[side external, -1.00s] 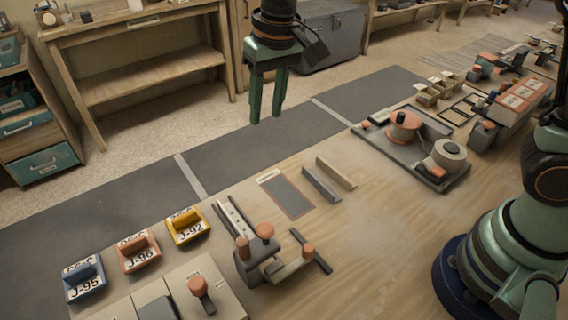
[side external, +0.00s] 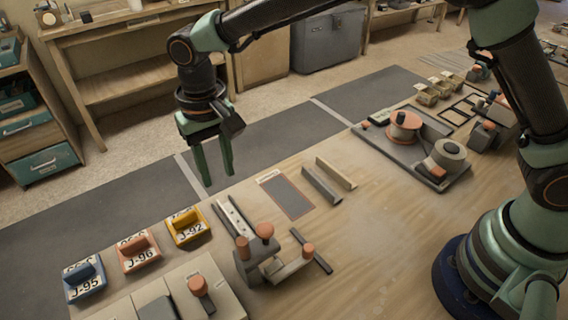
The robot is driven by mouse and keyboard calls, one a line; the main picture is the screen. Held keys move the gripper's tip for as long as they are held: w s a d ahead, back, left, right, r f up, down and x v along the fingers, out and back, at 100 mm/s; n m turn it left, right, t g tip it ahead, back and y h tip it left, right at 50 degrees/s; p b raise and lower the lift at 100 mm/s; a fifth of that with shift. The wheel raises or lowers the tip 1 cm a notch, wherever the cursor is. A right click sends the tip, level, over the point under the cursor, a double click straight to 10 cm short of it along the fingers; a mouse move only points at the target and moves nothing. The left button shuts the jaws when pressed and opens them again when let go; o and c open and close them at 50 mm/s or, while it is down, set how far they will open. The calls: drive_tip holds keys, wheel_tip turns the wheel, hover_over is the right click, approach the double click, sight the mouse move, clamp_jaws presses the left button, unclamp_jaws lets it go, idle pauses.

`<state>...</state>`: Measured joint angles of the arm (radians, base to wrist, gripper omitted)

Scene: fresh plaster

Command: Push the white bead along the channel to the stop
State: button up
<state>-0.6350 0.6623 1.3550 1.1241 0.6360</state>
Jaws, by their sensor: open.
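My gripper (side external: 218,178) is open and empty, with its two green fingers pointing down. It hangs in the air above the far side of the bench, and in the picture its tips are just above a narrow grey trough (side external: 241,228) with a light inside. Two straight parallel rails, one grey (side external: 321,186) and one tan (side external: 336,173), stand to the right with a gap between them. I cannot tell which of these is the channel. I cannot pick out the white bead or the stop at this size.
A clamp-like fixture with orange knobs (side external: 264,231) stands close in front. A tray with spools (side external: 406,124) is at the right. The wood between rails and my base is clear.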

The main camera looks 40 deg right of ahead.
sight(227, 214)
wheel_tip(227, 214, down, 12)
idle(0.6)
clamp_jaws()
